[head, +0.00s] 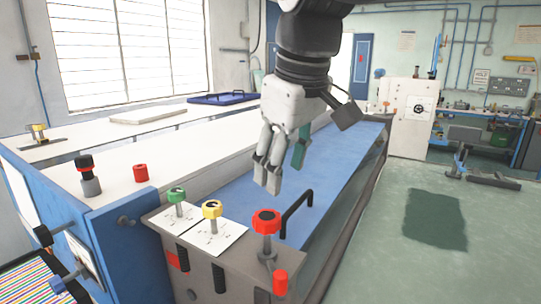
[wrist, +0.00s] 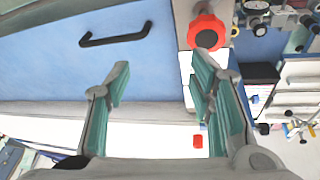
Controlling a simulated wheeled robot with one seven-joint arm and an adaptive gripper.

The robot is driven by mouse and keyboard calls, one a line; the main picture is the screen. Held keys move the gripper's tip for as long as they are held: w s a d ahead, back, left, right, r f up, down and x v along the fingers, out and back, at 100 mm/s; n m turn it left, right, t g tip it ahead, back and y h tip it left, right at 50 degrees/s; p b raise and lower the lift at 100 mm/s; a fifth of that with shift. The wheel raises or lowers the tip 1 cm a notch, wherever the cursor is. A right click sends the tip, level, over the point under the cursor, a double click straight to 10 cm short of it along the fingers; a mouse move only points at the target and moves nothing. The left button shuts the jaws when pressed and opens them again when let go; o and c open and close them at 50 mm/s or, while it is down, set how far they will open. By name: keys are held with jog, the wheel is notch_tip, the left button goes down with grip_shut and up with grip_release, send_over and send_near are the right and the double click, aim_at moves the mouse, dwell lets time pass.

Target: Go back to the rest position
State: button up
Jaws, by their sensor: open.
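My gripper (head: 283,172) hangs in the air above the blue panel of the bench in the head view, pointing down. Its jaws are apart with nothing between them. In the wrist view the two green-padded fingers of my gripper (wrist: 160,90) stand wide apart over the blue panel and a pale strip. A red knob (head: 266,221) stands on the grey control block, below and in front of the gripper. The red knob also shows at the top right of the wrist view (wrist: 207,31).
A black handle (head: 297,211) rises from the blue panel (head: 235,197) below the gripper. Green (head: 176,195) and yellow (head: 212,209) knobs stand left of the red one. A red cap (head: 140,173) and a black-and-red knob (head: 86,172) stand on the bench. Green floor (head: 400,270) is clear at right.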

jog(key=s+d+f+m+t, duration=0.1)
jog(key=s+d+f+m, duration=0.3)
jog(key=s+d, duration=0.3)
jog(key=s+d+f+m+t+h, duration=0.1)
jog(key=s+d+f+m, duration=0.4)
jog(key=d, duration=0.5)
jog(key=s+f, duration=0.2)
jog(key=s, duration=0.1)
jog(key=shift+d+f+m, duration=0.15)
jog(key=shift+d+m, duration=0.15)
jog(key=shift+o, duration=0.2)
